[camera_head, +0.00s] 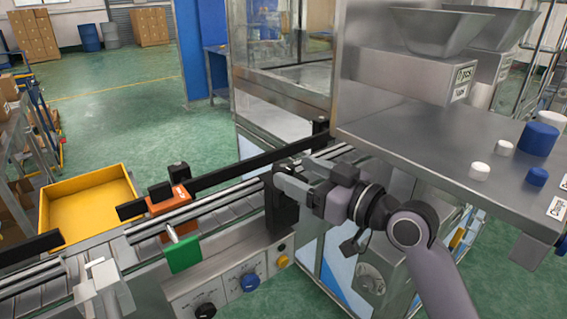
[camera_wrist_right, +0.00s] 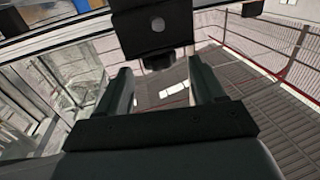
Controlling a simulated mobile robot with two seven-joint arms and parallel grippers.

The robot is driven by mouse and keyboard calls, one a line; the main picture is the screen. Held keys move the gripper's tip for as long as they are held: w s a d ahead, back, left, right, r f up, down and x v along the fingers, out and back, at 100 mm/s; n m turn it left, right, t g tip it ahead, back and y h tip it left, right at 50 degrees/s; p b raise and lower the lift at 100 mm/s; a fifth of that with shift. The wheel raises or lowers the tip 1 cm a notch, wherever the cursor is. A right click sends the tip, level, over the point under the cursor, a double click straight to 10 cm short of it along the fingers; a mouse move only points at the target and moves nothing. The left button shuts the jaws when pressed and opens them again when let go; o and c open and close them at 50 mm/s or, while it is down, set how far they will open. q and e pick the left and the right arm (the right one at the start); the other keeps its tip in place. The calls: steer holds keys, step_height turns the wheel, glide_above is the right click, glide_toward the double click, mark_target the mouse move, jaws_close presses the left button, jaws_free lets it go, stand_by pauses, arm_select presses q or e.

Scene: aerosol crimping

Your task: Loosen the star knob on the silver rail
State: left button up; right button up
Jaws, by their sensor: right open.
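The silver rail (camera_head: 215,204) runs along the conveyor from lower left to the machine. A black bracket block (camera_head: 284,212) stands at it, partly covered by my right gripper (camera_head: 283,181). In the right wrist view the block (camera_wrist_right: 180,30) has a round hole. A small dark rounded piece, which looks like the star knob (camera_wrist_right: 158,61), sits under its lower edge. It lies ahead of my open right gripper (camera_wrist_right: 163,78), roughly in line with the gap between the fingers. I see nothing held between them. The knob is not clearly visible in the head view. My left gripper does not show.
An orange block (camera_head: 168,198) and a green block (camera_head: 183,254) are on the conveyor side. A control panel with knobs (camera_head: 249,282) is below. A yellow bin (camera_head: 92,207) is behind, left. A steel table (camera_head: 450,140) with blue and white caps is at right.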

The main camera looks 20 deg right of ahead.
mark_target(292, 171)
steer(key=shift+x, duration=2.2)
